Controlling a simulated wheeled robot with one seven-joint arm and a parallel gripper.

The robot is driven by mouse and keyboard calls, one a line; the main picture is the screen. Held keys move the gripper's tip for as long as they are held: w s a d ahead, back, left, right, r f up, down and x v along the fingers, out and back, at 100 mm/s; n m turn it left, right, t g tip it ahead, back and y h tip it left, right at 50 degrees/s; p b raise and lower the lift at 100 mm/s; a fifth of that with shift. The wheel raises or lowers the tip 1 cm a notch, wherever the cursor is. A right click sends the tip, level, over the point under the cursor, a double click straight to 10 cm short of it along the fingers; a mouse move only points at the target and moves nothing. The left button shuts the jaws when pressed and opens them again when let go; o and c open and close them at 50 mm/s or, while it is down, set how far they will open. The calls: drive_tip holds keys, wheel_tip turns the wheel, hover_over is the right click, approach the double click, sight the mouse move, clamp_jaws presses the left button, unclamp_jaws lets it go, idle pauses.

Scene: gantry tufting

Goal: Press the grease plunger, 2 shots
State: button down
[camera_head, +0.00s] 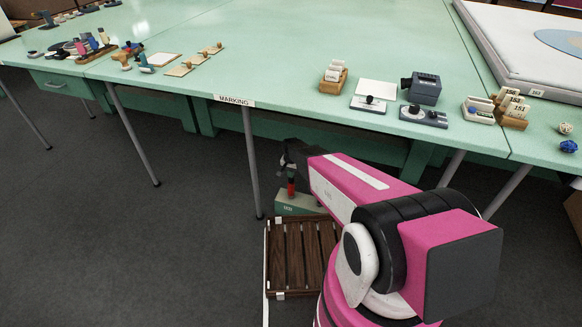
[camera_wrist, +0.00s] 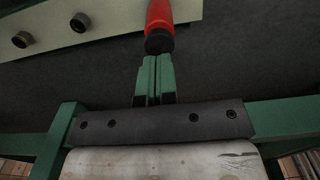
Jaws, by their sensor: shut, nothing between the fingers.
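The plunger is most likely the red cylinder with a black round end (camera_wrist: 159,25) at the top of the wrist view. A small red upright piece (camera_head: 291,188) shows in the head view, on a green box (camera_head: 300,206) under the table's front edge. My gripper (camera_wrist: 156,60) is shut and empty, its green fingertips just short of the black end in the picture. I cannot tell whether they touch it. In the head view my pink arm reaches down to the box, and my fingers are hard to make out.
A pale plate with two dark knobs (camera_wrist: 80,22) lies at the upper left of the wrist view. A slatted brown wooden crate (camera_head: 269,245) stands in front of the box. The green table (camera_head: 300,40) above holds card holders and stamps. The grey floor to the left is clear.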

sight(291, 180)
drive_tip(key=shift+f, duration=1.2)
drive_tip(key=shift+f, duration=1)
drive_tip(key=shift+r, duration=0.1)
wheel_tip(291, 180, up, 14)
